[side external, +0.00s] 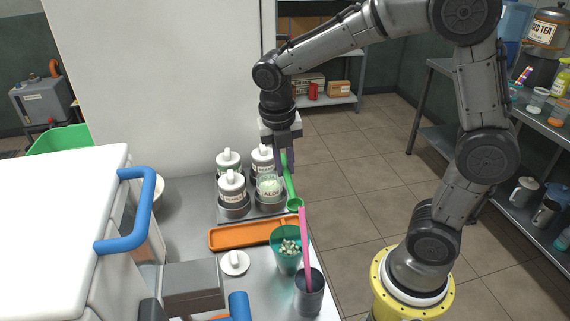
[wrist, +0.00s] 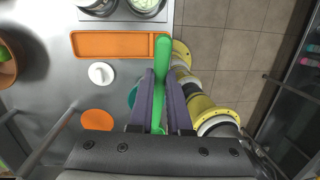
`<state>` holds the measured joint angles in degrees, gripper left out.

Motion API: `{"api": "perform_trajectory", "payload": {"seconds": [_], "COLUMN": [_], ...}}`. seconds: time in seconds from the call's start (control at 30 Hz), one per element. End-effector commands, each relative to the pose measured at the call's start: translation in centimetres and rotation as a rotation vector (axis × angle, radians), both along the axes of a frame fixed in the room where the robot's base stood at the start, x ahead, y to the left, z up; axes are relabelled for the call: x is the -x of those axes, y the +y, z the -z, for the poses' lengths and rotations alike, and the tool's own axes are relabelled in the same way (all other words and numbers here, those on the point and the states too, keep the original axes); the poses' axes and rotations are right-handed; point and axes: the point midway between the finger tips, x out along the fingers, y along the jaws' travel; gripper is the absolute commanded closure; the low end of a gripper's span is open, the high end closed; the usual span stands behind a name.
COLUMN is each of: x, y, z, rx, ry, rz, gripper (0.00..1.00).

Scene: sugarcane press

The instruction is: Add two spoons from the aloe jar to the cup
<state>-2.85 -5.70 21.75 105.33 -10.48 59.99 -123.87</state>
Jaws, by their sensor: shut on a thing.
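My gripper (side external: 286,152) is shut on the handle of a green spoon (side external: 290,182), whose bowl hangs down. In the wrist view the spoon (wrist: 161,60) sits between the purple fingers (wrist: 160,90). Whether the bowl holds anything is too small to tell. The aloe jar (side external: 270,187) stands lidless in the metal rack, with pale green contents, left of the spoon. The cup, teal and see-through (side external: 287,258), stands nearer the camera, below the spoon bowl in the picture, with whitish bits inside. In the wrist view the fingers partly hide the cup (wrist: 133,95).
Several lidded jars (side external: 232,190) share the rack. An orange tray (side external: 240,235) and a white lid (side external: 235,263) lie on the counter. A dark tumbler (side external: 308,296) with a tall pink stick stands beside the cup. A white box with a blue handle (side external: 150,205) stands left.

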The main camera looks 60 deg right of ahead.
Motion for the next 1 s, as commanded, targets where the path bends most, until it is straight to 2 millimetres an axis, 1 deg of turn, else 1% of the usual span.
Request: {"api": "perform_trajectory", "payload": {"seconds": [0.17, 0.27, 0.47, 0.67, 0.8, 0.93, 1.0], "x": [-0.7, -1.1, -2.1, -2.9, -3.3, -3.2, -2.9], "y": [0.3, 0.7, 1.3, 1.6, 1.6, 1.3, 1.0], "z": [0.1, 0.5, 2.0, 4.5, 6.4, 8.6, 9.5], "rx": [-0.019, -0.029, -0.048, -0.063, -0.073, -0.081, -0.093], "ry": [-0.002, -0.004, -0.017, -0.037, -0.059, -0.083, -0.096], "rz": [0.172, 0.321, 0.668, 1.059, 1.311, 1.488, 1.513], "gripper": [1.0, 1.0, 1.0, 1.0, 1.0, 1.0, 1.0]}}
